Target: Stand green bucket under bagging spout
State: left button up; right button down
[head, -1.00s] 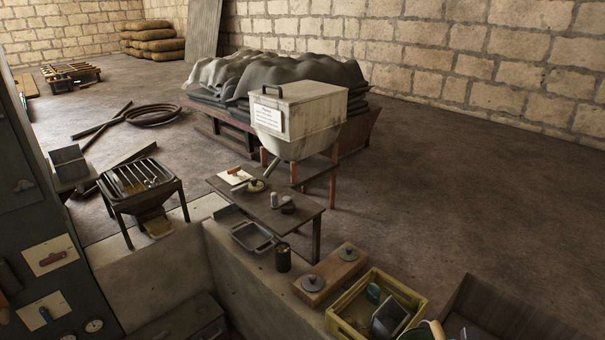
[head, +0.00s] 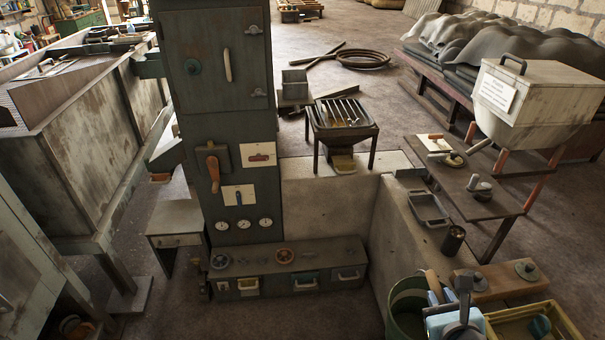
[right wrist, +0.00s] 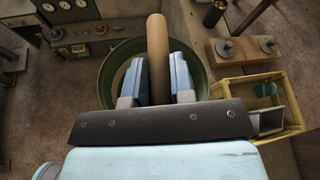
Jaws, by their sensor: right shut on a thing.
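The green bucket (head: 405,303) is at the bottom of the head view, cut off by the frame's edge. It also shows in the right wrist view (right wrist: 109,83), below my fingers. My right gripper (right wrist: 157,85) is shut on the bucket's wooden handle grip (right wrist: 157,50), above the open mouth. A slanted chute (head: 165,156) juts from the left side of the dark green cabinet tower (head: 228,110). A pale hopper (head: 525,105) at right has a small spout (head: 481,147). I cannot tell which is the bagging spout. My left gripper is not in view.
A yellow crate (head: 558,308) and a wooden block with weights (head: 497,284) stand right of the bucket. A low concrete wall (head: 400,240) lies beyond it. A low drawer bench (head: 310,270) fronts the tower. Some bare floor shows left of the bucket.

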aim_at(175, 218)
jog(key=u, duration=2.5)
jog(key=i+l+u, duration=0.2)
jog(key=l+u, duration=0.15)
jog(key=l, duration=0.2)
jog(key=i+l, duration=0.1)
jog(key=l, duration=0.3)
jog(key=i+l, duration=0.15)
jog(key=l, duration=0.25)
jog(key=i+l, duration=0.1)
jog(key=l, duration=0.3)
jog(key=i+l, duration=0.1)
jog(key=l, duration=0.3)
jog(key=i+l, duration=0.15)
jog(key=l, duration=0.25)
jog(key=i+l, duration=0.1)
jog(key=l, duration=0.3)
